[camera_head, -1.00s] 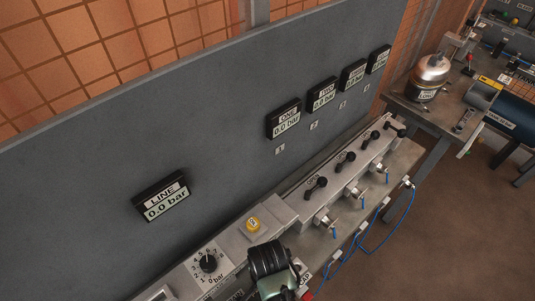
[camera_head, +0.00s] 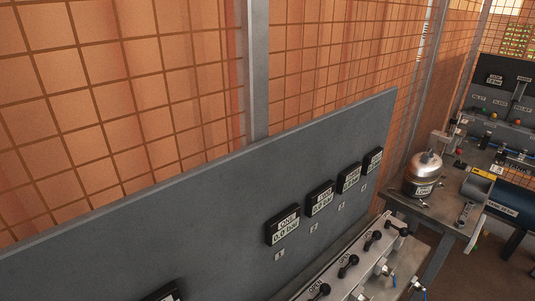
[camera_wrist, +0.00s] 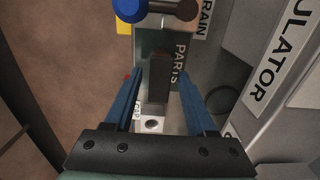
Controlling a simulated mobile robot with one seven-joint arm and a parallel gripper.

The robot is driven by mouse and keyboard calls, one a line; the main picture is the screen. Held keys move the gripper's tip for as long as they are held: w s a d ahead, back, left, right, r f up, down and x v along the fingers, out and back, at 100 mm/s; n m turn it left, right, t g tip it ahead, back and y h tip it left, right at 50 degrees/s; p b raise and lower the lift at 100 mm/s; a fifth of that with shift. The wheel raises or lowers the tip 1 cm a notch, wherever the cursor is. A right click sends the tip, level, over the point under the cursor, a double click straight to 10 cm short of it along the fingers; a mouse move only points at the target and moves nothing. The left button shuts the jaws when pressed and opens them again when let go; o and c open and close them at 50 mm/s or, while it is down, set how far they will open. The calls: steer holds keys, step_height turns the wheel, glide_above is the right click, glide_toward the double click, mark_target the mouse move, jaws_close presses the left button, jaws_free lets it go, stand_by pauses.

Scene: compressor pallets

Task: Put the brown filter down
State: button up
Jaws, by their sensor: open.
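My gripper (camera_wrist: 161,75) shows in the wrist view with its two blue fingers apart. A dark brown, elongated piece (camera_wrist: 159,78), which looks like the brown filter, lies between the fingers, over or on a greenish surface marked PARTS (camera_wrist: 181,62). Gaps show between it and both fingers. I cannot tell how high it sits or what it rests on. The head view shows neither my gripper nor this piece.
In the wrist view, a blue-ended part (camera_wrist: 130,10) and a dark round end (camera_wrist: 187,10) are just beyond the fingers. A REGULATOR label (camera_wrist: 280,50) is at right. The head view shows a gauge panel (camera_head: 215,215), a valve bench and a metal tank (camera_head: 422,174).

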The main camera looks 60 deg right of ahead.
step_height(320, 180, up, 12)
stand_by(0.4)
steer(key=shift+s, duration=0.1)
stand_by(0.5)
